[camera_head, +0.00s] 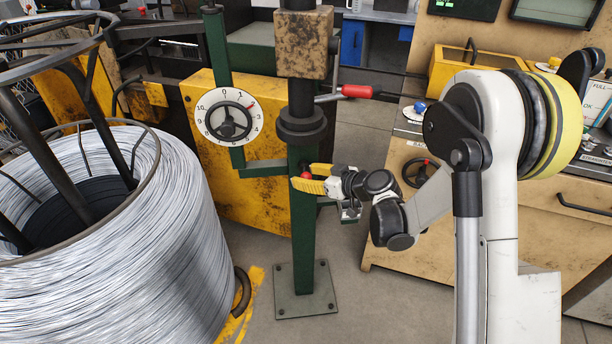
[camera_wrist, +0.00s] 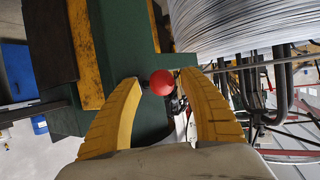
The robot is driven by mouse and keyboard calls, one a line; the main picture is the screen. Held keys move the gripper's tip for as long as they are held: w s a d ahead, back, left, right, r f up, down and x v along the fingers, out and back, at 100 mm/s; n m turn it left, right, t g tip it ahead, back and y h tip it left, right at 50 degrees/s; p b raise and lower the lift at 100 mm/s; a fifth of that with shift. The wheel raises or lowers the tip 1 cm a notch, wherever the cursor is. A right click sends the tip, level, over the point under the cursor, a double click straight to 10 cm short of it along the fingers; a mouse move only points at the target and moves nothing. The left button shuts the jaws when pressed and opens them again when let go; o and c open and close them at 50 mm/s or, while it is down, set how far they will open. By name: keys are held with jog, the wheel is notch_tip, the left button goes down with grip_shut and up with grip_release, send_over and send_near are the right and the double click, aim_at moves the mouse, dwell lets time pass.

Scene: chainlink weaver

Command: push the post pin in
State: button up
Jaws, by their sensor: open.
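The post pin shows as a round red knob (camera_head: 305,174) on the green post (camera_head: 304,228), below the black collar. In the wrist view the red knob (camera_wrist: 162,82) sits between the tips of my two yellow fingers, with gaps on both sides. My gripper (camera_head: 307,178) is open and reaches the post from the right, one finger on each side of the knob. It also shows in the wrist view (camera_wrist: 160,78). The pin's shaft is hidden behind the knob, so I cannot tell how deep it sits.
A large wire coil (camera_head: 150,240) stands left of the post. A numbered dial with a handwheel (camera_head: 228,117) is on the post's left side. A red-handled lever (camera_head: 358,91) sticks out above my arm. A beige control cabinet (camera_head: 480,225) stands at right.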

jog(key=v, duration=1.1)
jog(key=shift+s+d+r, duration=0.15)
jog(key=shift+s+d, duration=0.05)
jog(key=shift+d, duration=0.1)
jog(key=s+d+r+m+h, duration=0.2)
jog(key=s+d+m+h, duration=0.1)
jog(key=s, duration=0.5)
jog(key=s+d+r+m+g+h, duration=0.1)
jog(key=s+d+r+m+h, duration=0.2)
jog(key=s, duration=0.5)
jog(key=s+d+r+m+g+h, duration=0.1)
jog(key=s+d+r+m+h, duration=0.1)
jog(key=s, duration=0.6)
jog(key=d+m+h, duration=0.1)
jog(key=d, duration=0.1)
jog(key=shift+s+d+r+m+h, duration=0.3)
jog(key=shift+s+r+h, duration=0.05)
jog(key=shift+h, duration=0.05)
